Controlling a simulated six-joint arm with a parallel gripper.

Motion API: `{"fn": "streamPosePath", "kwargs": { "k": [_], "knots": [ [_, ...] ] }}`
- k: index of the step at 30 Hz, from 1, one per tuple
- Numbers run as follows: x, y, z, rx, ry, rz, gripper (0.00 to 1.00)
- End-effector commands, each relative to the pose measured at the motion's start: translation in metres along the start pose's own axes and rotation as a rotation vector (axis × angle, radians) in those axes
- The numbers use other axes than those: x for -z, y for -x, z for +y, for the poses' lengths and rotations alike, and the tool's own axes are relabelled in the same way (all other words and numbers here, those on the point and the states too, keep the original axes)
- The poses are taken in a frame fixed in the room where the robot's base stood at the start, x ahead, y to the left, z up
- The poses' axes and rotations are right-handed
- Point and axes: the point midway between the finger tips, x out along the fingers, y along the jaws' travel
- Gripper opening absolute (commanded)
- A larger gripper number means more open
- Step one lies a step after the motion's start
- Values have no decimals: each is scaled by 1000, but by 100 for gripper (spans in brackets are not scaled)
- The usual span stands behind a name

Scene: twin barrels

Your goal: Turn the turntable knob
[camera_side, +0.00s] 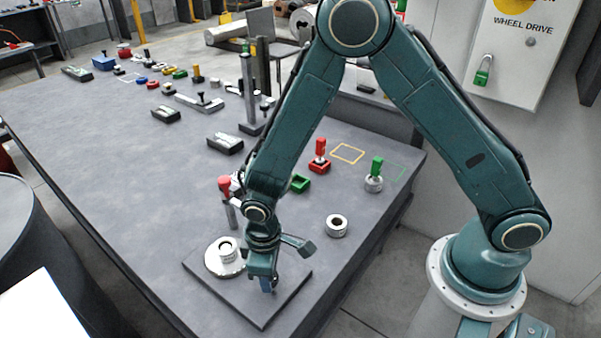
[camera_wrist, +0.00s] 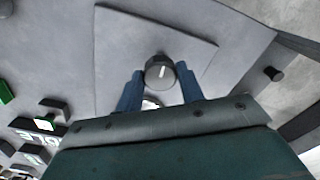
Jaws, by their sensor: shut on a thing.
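The turntable is a pale silver disc (camera_side: 222,262) with a stepped hub, on a dark square base plate (camera_side: 262,318) near the table's front corner. My gripper (camera_side: 266,284) points down over the plate, right of the disc. In the wrist view the knob (camera_wrist: 160,70) is round and black with a white pointer line. My gripper's blue fingers (camera_wrist: 160,84) stand on either side of it, shut on it. A sliver of the pale disc (camera_wrist: 150,103) shows below the knob. In the side view the gripper hides the knob.
A red-handled post (camera_side: 226,188) stands just behind the disc. A metal ring (camera_side: 336,226), a green-handled piece (camera_side: 375,174) and a red-handled piece (camera_side: 319,156) are to the right. Several fixtures stand farther back. The table's left side is clear.

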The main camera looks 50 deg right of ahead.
Motion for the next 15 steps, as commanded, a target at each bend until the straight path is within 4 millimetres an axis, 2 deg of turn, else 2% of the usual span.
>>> {"fn": "streamPosePath", "kwargs": {
  "k": [6,15],
  "knots": [
    [0,1,0,0,-70,0,15],
    [0,1,0,0,-86,1,15]
  ]
}}
